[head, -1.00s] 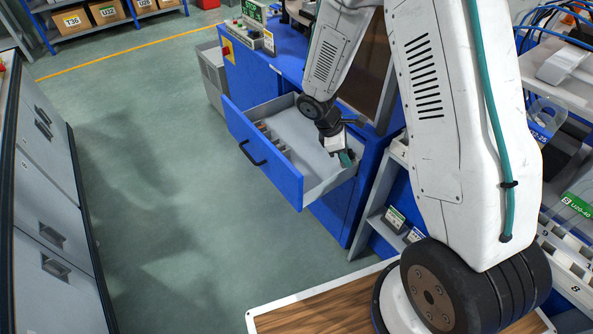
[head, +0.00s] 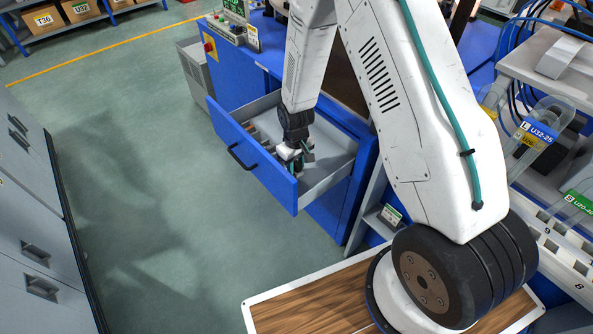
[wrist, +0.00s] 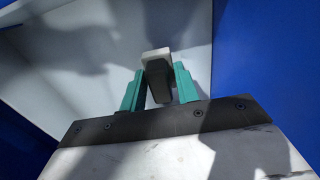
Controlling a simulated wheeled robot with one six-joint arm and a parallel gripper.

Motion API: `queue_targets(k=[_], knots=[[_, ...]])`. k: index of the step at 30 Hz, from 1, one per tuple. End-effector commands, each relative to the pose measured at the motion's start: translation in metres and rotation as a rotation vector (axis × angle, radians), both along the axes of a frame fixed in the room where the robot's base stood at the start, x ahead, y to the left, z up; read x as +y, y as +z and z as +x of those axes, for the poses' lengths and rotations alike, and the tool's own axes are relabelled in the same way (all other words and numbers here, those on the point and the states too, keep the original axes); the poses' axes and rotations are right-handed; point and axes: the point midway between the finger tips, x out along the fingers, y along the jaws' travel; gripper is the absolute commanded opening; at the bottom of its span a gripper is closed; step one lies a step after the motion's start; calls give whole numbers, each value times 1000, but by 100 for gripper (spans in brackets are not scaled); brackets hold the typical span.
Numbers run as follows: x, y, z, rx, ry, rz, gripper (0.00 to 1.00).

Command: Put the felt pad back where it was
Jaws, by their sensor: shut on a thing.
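My gripper (head: 291,158) is inside the open drawer (head: 338,174) of the blue cabinet, close behind its blue front. In the wrist view my gripper's teal fingers (wrist: 159,90) are shut on a small pale grey block with a darker side, which I take for the felt pad (wrist: 157,57). The pad sticks out past the fingertips, over the drawer's pale floor (wrist: 110,45). I cannot tell whether it touches the floor. In the head view the pad is too small to make out clearly.
The drawer's blue front panel (head: 240,160) stands close to my gripper. A divided strip with small items lies along its inner left part, partly hidden by my arm. A wood-topped surface (head: 310,305) is at the front. Grey cabinets (head: 35,220) stand left, with open floor between.

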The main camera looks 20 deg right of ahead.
Motion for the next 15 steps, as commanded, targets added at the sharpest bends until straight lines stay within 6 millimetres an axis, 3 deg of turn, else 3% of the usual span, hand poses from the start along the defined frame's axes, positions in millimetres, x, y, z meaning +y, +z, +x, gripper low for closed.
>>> queue_targets(k=[6,12,13,15], knots=[[-2,-32,0,1,-2,0,8],[-3,-33,0,0,-4,0,8],[-3,-33,0,0,-4,0,37],[-3,-33,0,0,-3,0,53]])
